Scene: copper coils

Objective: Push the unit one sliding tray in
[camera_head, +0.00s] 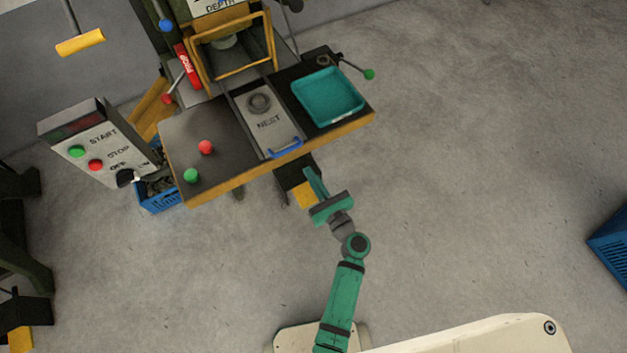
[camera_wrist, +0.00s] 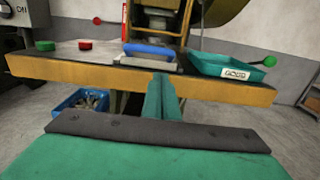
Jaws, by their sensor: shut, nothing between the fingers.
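The sliding tray (camera_head: 267,121) is a grey plate marked NEST with a round recess, lying between rails on the machine's table. Its blue handle (camera_head: 287,148) is at the table's front edge, and it also shows in the wrist view (camera_wrist: 150,50). The tray sits at the near end, in front of the yellow-framed press opening. My gripper (camera_head: 310,175) is shut and empty, just in front of the table edge and apart from the handle. In the wrist view its closed fingers (camera_wrist: 161,97) point at the table, slightly right of the handle's middle.
A teal bin (camera_head: 328,97) stands on the table right of the tray. Red (camera_head: 205,147) and green (camera_head: 190,175) buttons are on the left. A control box (camera_head: 98,145) stands farther left, with a blue crate (camera_head: 155,195) below.

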